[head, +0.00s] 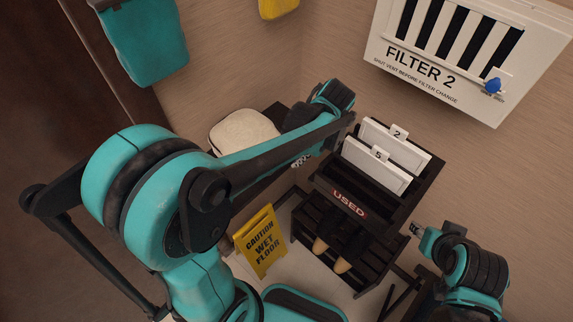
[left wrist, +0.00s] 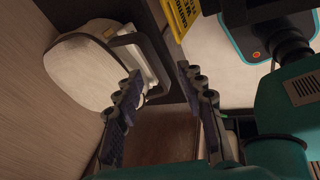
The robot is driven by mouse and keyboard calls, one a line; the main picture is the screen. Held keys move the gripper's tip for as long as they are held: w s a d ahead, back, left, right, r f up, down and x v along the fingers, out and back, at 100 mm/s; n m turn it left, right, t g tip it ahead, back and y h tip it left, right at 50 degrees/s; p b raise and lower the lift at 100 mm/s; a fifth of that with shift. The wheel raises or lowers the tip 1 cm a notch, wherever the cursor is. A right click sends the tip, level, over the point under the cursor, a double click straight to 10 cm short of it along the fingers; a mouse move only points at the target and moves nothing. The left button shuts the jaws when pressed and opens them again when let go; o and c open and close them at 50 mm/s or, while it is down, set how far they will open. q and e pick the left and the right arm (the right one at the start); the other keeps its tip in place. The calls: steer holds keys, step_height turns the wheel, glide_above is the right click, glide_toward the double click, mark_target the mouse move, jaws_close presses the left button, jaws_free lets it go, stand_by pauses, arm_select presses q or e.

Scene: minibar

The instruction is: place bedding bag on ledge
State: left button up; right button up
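The bedding bag (head: 243,132) is a pale, rounded, cream bag on a dark surface (head: 277,112) by the wall, partly behind my left arm. In the left wrist view the bag (left wrist: 82,72) lies on the left, with a dark handle loop (left wrist: 150,50) on its right side. My left gripper (left wrist: 160,72) is open, its fingers apart. Its left fingertip is close to the bag's handle side; I cannot tell whether they touch. In the head view the left gripper is mostly hidden by the arm. My right gripper (head: 414,229) is at lower right, away from the bag; its fingers are too small to judge.
A dark rack (head: 372,190) labelled USED holds white filters 2 and 5, with shoes below. A yellow wet floor sign (head: 260,241) stands left of it. A white FILTER 2 vent box (head: 470,55) is on the wall. A teal bin-like object (head: 147,45) is at upper left.

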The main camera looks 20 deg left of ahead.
arm_select(q)
steer(key=s+d+r+m+t+h, duration=0.1)
steer(key=s+m, duration=0.4)
steer(key=m, duration=1)
steer(key=s+d+r+m+t+h, duration=0.1)
steer(key=s+m+t, duration=0.4)
steer(key=m, duration=1)
steer(key=shift+s+r+t+h, duration=0.3)
steer(key=shift+r+t+h, duration=0.4)
steer(key=shift+h, duration=0.4)
